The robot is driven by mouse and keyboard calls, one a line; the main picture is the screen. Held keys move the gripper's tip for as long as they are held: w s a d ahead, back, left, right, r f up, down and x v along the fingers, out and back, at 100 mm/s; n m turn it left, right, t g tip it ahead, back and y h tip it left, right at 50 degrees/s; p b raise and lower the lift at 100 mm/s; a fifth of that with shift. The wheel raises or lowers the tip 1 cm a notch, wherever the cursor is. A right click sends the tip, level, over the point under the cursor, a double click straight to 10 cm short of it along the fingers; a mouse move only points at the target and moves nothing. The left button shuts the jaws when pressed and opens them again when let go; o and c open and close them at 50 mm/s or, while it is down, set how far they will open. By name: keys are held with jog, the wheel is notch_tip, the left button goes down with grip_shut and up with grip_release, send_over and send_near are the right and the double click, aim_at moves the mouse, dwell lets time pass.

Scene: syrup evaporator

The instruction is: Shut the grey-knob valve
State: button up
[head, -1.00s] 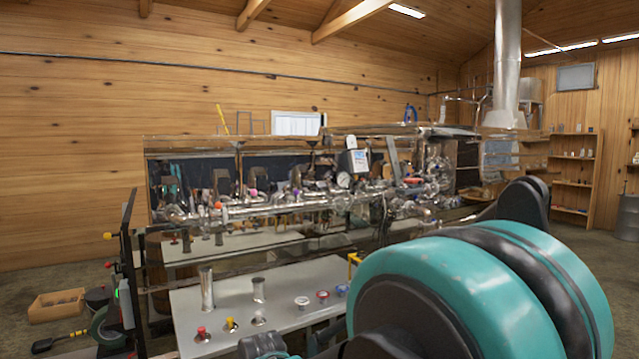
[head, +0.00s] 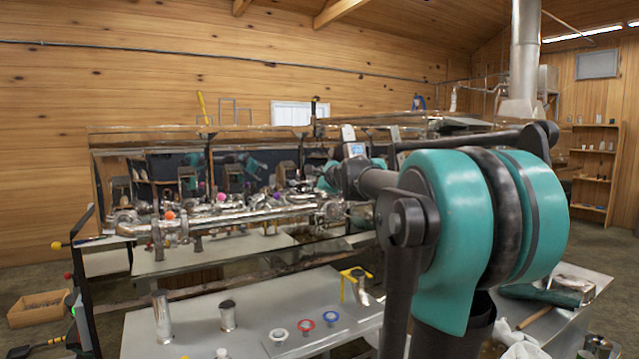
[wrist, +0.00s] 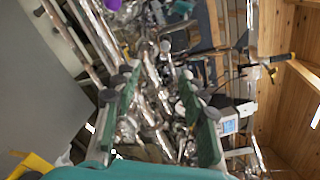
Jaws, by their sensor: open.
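My gripper (wrist: 160,98) is open in the wrist view, its two green-padded fingers spread apart over a cluster of shiny metal pipes and fittings. Nothing is held between them. Small pale grey round shapes (wrist: 165,46) show near and between the fingers; I cannot tell which is the valve's grey knob or how its handle is turned. A purple knob (wrist: 113,5) is at the top edge of the wrist view. In the head view, the metal pipe run (head: 240,215) carries an orange knob (head: 169,215) and a pink knob (head: 221,196). My arm hides the pipe's right part.
A grey table (head: 185,310) in front holds metal cylinders (head: 163,318) and white, red and blue ringed pieces (head: 305,325). A grey display box (wrist: 228,125) is right of the fingers. A wooden box (head: 38,308) lies on the floor at left.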

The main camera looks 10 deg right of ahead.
send_near(294, 183)
jog(key=x, duration=0.9)
jog(key=shift+w+f, duration=0.15)
jog(key=shift+w, duration=0.2)
grip_shut()
